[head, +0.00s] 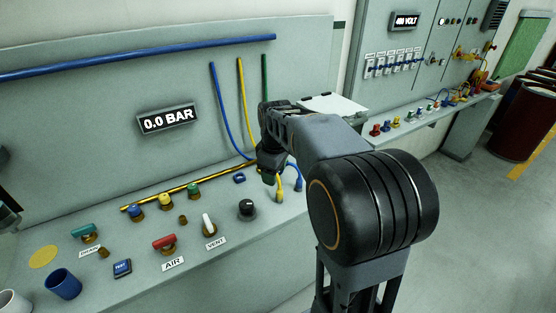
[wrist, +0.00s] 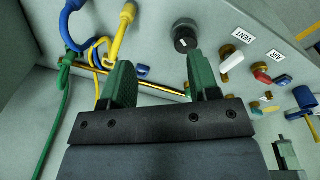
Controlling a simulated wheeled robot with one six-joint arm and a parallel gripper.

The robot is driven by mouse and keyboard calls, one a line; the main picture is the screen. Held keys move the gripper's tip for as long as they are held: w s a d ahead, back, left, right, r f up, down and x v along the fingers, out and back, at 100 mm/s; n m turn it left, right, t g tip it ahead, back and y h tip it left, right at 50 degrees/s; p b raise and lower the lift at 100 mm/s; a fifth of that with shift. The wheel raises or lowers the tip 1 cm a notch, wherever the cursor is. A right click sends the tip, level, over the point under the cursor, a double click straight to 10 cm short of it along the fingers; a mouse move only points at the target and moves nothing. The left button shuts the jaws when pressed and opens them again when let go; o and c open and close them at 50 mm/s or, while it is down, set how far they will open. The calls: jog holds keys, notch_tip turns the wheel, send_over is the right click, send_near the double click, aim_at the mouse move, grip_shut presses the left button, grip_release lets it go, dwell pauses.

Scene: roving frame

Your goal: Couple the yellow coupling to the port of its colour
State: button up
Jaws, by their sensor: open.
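The yellow coupling (head: 279,194) hangs at the end of the yellow hose (head: 241,90), near the bench's front edge. In the wrist view the yellow coupling (wrist: 128,12) is at the top, beyond my left finger. The yellow port (head: 165,201) stands on the bench between the blue port (head: 136,212) and the green port (head: 193,191); nothing is on it. My gripper (head: 270,166) is over the bench's right end, beside the hoses. In the wrist view my gripper (wrist: 160,62) is open, with nothing between its green fingers.
A blue coupling (head: 298,192) sits just right of the yellow one. A black knob (head: 247,208), the white vent lever (head: 208,224) and the red air lever (head: 164,243) stand to the left. A brass rail (head: 160,195) runs along the back. A blue cup (head: 63,284) stands front left.

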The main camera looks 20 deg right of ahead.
aim_at(280, 188)
jog(key=w+d+f+n+g, duration=0.1)
jog(key=w+d+f+n, duration=0.2)
jog(key=w+d, duration=0.25)
jog(key=f, duration=0.9)
jog(key=a+f+p, duration=0.1)
jog(key=f, duration=0.3)
jog(key=shift+w+f, duration=0.2)
jog(key=shift+w, duration=0.05)
jog(key=c, duration=1)
jog(key=shift+r+p, duration=1.7)
jog(key=shift+r, duration=0.9)
